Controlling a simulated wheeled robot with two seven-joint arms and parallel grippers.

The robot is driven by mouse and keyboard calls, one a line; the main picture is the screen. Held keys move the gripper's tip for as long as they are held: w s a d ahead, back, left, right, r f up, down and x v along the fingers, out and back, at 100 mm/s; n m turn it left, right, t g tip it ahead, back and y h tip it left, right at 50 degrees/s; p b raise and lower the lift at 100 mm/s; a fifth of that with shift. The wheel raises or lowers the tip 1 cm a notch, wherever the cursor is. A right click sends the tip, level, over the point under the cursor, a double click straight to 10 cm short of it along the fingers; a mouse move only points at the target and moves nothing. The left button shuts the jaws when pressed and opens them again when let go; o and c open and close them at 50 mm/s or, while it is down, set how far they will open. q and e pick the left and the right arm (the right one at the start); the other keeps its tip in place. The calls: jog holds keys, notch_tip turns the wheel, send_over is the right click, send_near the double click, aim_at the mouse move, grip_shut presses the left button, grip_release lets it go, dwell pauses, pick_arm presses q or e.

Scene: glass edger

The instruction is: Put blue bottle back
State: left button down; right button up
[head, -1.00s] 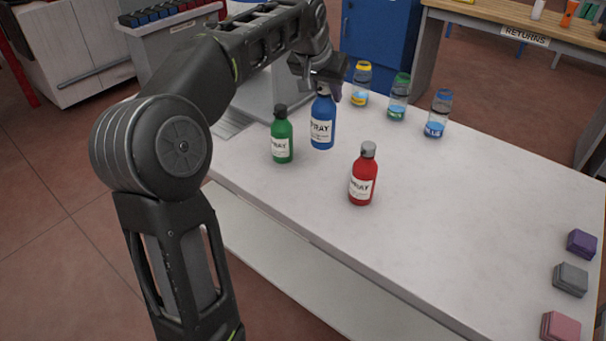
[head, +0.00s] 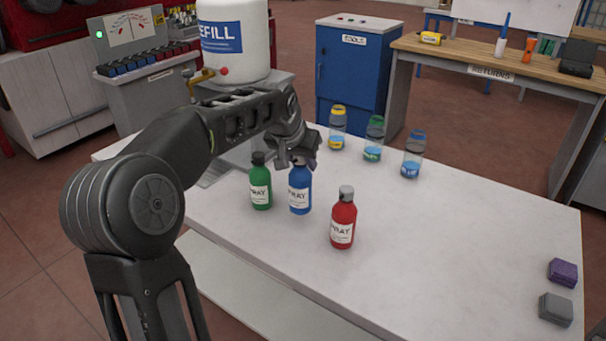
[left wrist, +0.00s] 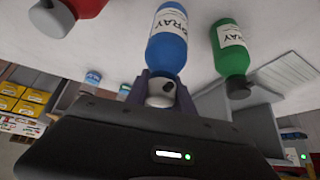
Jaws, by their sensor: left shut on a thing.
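The blue spray bottle (head: 300,190) is upright over the white table, between the green spray bottle (head: 261,187) and the red spray bottle (head: 342,224). My left gripper (head: 303,160) is shut on the blue bottle at its top, with the arm reaching in from the left. In the left wrist view the blue bottle (left wrist: 167,40) stretches out from between the fingers (left wrist: 158,90). The green bottle (left wrist: 231,48) stands beside it, apart. Whether the blue bottle's base touches the table is hard to tell. My right gripper is not in view.
Clear bottles with yellow (head: 337,128), green (head: 374,140) and blue (head: 413,155) caps stand at the table's far edge. A purple block (head: 562,272) and a grey block (head: 555,309) lie at the right. The white table (head: 450,240) is mostly bare between. A REFILL tank (head: 235,45) stands behind.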

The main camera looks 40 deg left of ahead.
pick_arm(q)
jog(key=shift+r, duration=0.1)
jog(key=shift+f, duration=1.85)
jog(key=shift+f, duration=0.1)
jog(key=shift+f, duration=0.15)
jog(key=c, duration=1.1)
grip_release()
jog(key=shift+r, duration=0.3)
jog(key=v, duration=1.2)
jog(key=shift+f+b, duration=0.1)
jog(key=shift+b, duration=0.3)
